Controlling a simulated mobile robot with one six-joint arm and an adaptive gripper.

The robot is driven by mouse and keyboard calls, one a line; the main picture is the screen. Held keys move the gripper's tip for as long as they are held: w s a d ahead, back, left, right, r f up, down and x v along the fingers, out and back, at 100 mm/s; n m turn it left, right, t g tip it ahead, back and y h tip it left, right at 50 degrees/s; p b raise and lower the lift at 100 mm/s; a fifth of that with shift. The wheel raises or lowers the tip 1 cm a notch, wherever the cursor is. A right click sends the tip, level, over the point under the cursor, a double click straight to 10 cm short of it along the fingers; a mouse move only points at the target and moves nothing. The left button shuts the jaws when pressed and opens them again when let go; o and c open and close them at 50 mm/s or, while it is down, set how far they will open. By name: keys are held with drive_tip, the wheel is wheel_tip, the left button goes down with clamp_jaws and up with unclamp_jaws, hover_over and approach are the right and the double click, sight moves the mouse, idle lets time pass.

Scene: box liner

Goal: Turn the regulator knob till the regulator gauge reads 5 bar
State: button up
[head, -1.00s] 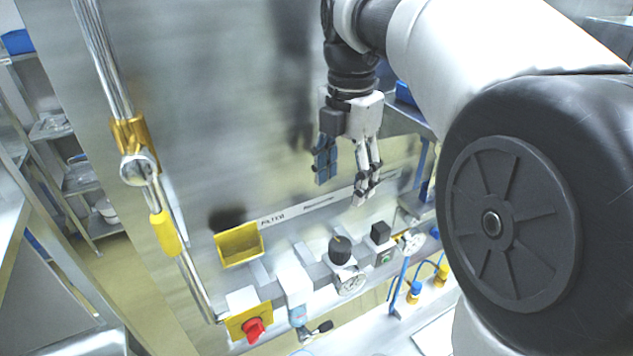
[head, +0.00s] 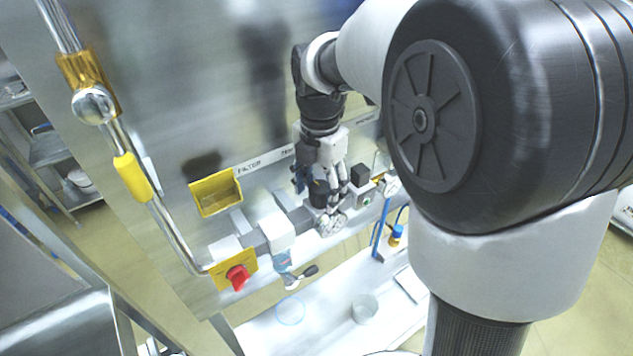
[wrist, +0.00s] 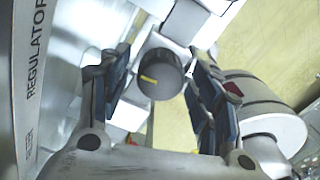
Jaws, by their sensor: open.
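The black regulator knob (wrist: 161,77) with a yellow mark on its top sits between my open fingers in the wrist view. In the head view the knob (head: 318,192) is partly covered by my gripper (head: 317,185), which is lowered over it. My gripper (wrist: 152,90) shows a finger on each side of the knob, with gaps at both sides and no visible contact. The regulator gauge (head: 331,222) faces out just below the knob; its needle and numbers are too small to read. In the wrist view the gauge face is not visible.
A red knob (head: 237,277) on a yellow plate and a yellow open box (head: 216,193) are to the left. A black block (head: 360,175) and another gauge (head: 390,186) are close on the right. A steel panel (head: 150,90) stands behind.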

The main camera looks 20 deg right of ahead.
drive_tip(key=shift+f, duration=0.1)
drive_tip(key=shift+c, duration=0.5)
drive_tip(key=c, duration=1)
